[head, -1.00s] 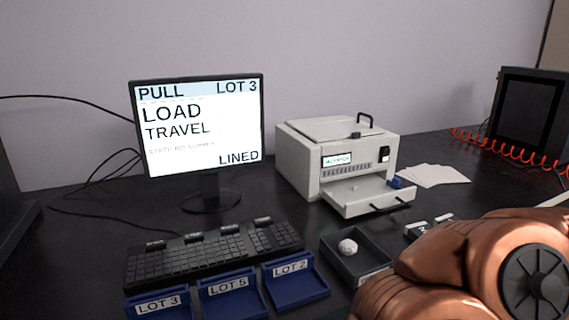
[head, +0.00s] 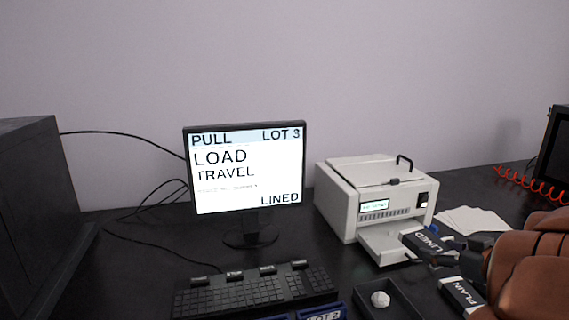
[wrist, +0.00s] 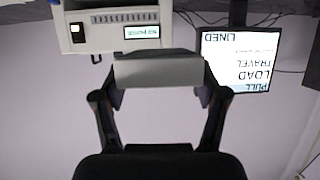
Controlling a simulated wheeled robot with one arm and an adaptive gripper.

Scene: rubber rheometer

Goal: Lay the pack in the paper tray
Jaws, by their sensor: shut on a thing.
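My gripper (head: 455,246) is shut on a dark grey pack labelled LINED (head: 426,244), held tilted in front of the white printer-like machine (head: 366,190). The pack also shows between the fingers in the wrist view (wrist: 158,71). The machine's pale tray (head: 372,241) is pulled out at its front. The pack overlaps the tray's right side in the head view and hides part of it; I cannot tell if they touch. A second pack, labelled PLAIN (head: 461,296), lies on the desk below my gripper.
A monitor (head: 246,172) reads PULL LOT 3, LOAD TRAVEL, LINED. A keyboard (head: 250,292) lies before it. A dark open box (head: 402,303) holds a whitish lump (head: 380,299). White sheets (head: 472,221) lie right of the machine. Blue lot bins (head: 322,313) show at the bottom edge.

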